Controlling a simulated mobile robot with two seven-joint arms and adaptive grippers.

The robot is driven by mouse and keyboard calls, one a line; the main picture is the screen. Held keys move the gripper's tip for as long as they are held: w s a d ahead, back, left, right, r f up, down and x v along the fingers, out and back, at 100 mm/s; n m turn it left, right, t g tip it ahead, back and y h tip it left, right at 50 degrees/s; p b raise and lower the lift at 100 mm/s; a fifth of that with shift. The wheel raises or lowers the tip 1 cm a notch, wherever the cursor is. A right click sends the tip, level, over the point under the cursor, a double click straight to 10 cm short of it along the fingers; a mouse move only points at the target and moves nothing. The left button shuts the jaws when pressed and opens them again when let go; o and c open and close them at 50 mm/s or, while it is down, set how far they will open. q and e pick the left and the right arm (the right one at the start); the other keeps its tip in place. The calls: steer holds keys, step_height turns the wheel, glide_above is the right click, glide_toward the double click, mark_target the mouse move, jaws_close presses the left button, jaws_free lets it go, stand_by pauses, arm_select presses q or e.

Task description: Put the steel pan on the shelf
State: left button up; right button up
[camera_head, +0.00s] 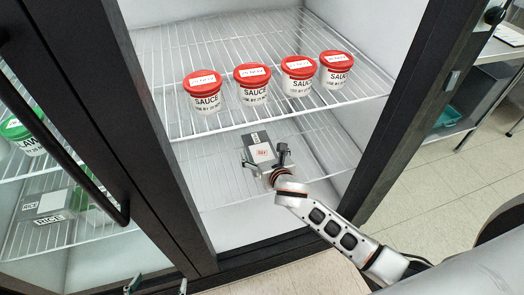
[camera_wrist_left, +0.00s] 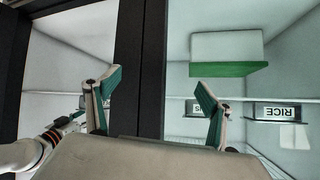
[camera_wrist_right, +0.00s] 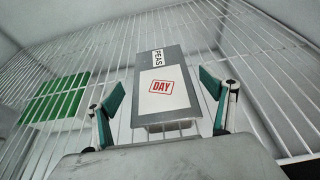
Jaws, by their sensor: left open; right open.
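The steel pan (camera_head: 258,139), a grey lidded box with labels, lies on the lower wire shelf inside the right-hand cabinet bay. In the right wrist view the pan (camera_wrist_right: 172,62) shows a "PEAS" label and a red "DAY" sticker. My right gripper (camera_head: 264,162) is open at the pan's near end. In the right wrist view its fingers (camera_wrist_right: 160,90) stand to either side of the near end, not visibly closed on it. My left gripper (camera_head: 155,286) is open and empty, low in front of the cabinet, with its fingers (camera_wrist_left: 153,88) spread.
Several red-lidded sauce tubs (camera_head: 252,84) stand on the upper wire shelf (camera_head: 160,62). A dark door post (camera_head: 130,130) divides the bays. A "RICE" box (camera_head: 48,205) and a green-lidded tub (camera_head: 22,136) are in the left bay. A green patch (camera_wrist_right: 55,98) lies left of the pan.

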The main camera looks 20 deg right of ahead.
steer(key=p+v, duration=0.2)
steer(key=v, duration=0.8)
steer(key=s+d+f+m+g+y, duration=0.1)
steer(key=s+f+m, duration=0.5)
steer(key=s+m, duration=0.4)
steer(key=s+d+f+m+g+y, duration=0.1)
steer(key=s+f+m, duration=0.5)
steer(key=m, duration=1.6)
steer(key=shift+s+d+g, duration=0.25)
steer(key=shift+s+g, duration=0.15)
steer(key=shift+s, duration=2.4)
